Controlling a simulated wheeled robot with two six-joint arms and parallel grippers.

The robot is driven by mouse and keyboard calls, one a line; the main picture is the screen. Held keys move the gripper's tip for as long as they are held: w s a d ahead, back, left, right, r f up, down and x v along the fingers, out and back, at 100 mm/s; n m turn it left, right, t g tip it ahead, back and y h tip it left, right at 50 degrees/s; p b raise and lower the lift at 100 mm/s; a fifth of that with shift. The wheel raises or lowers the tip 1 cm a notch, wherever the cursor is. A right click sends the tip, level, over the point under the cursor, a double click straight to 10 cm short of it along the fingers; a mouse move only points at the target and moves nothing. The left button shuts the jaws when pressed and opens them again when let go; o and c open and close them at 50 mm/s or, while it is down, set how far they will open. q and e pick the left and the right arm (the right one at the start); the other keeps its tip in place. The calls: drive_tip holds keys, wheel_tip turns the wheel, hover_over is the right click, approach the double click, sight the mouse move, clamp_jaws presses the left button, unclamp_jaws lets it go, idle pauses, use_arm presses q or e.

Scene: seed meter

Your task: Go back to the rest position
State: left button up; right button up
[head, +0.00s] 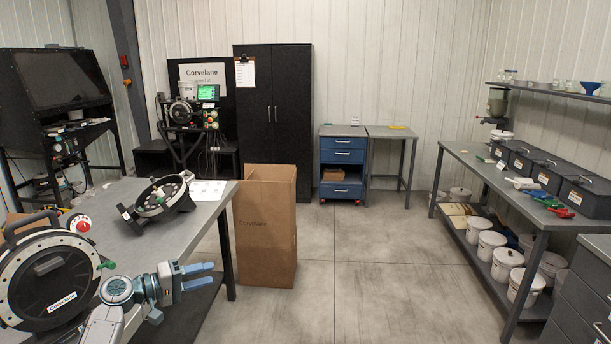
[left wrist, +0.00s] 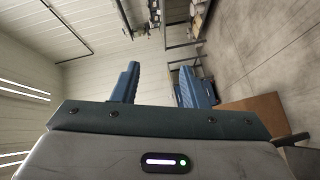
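My left gripper (head: 198,276) is in the head view at the lower left, raised in front of the grey table's near right part. Its two blue fingers point right and stand apart with nothing between them. In the left wrist view the gripper (left wrist: 155,88) also shows its fingers spread and empty, with the room beyond. My right gripper is in neither view.
A grey table (head: 115,210) at the left carries a large black round meter (head: 45,278) and a smaller black one (head: 158,200). A tall cardboard box (head: 265,225) stands beside it. A long bench (head: 470,165) with black bins is at the right. The middle floor (head: 360,260) is clear.

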use_arm(q)
drive_tip(key=w+a+f+t+y, duration=0.3)
drive_tip(key=w+a+t+y, duration=0.3)
drive_tip(key=a+y, duration=0.4)
drive_tip(key=w+a+r+m+t+y, duration=0.2)
drive_tip(key=a+r+m+t+y, duration=0.2)
drive_tip(key=a+r+m+y, duration=0.3)
drive_tip(key=s+f+n+g+b, duration=0.1)
drive_tip(key=s+f+g, duration=0.35)
drive_tip(key=f, duration=1.35)
drive_tip(key=s+f+n+g, duration=0.15)
drive_tip(key=s+f, duration=0.55)
drive_tip(key=f, duration=1.1)
drive_tip(key=s+d+f+g+h+b, duration=0.1)
drive_tip(key=s+d+f+g, duration=0.2)
drive_tip(key=s+f, duration=1.05)
drive_tip(key=s+d+f+g+h, duration=0.1)
drive_tip(key=s+d+f+g, duration=0.15)
drive_tip(key=s+f, duration=1.05)
drive_tip(key=s+d+f+g, duration=0.2)
drive_tip(key=s+f, duration=0.2)
drive_tip(key=s, duration=0.7)
drive_tip(key=s+d+f+g, duration=0.2)
drive_tip(key=s+f, duration=0.3)
drive_tip(key=s, duration=0.6)
drive_tip(key=s+d+f+g, duration=0.2)
drive_tip(key=s+f, duration=0.2)
drive_tip(key=s, duration=0.8)
drive_tip(key=shift+f+b, duration=0.3)
drive_tip(key=shift+b, duration=0.1)
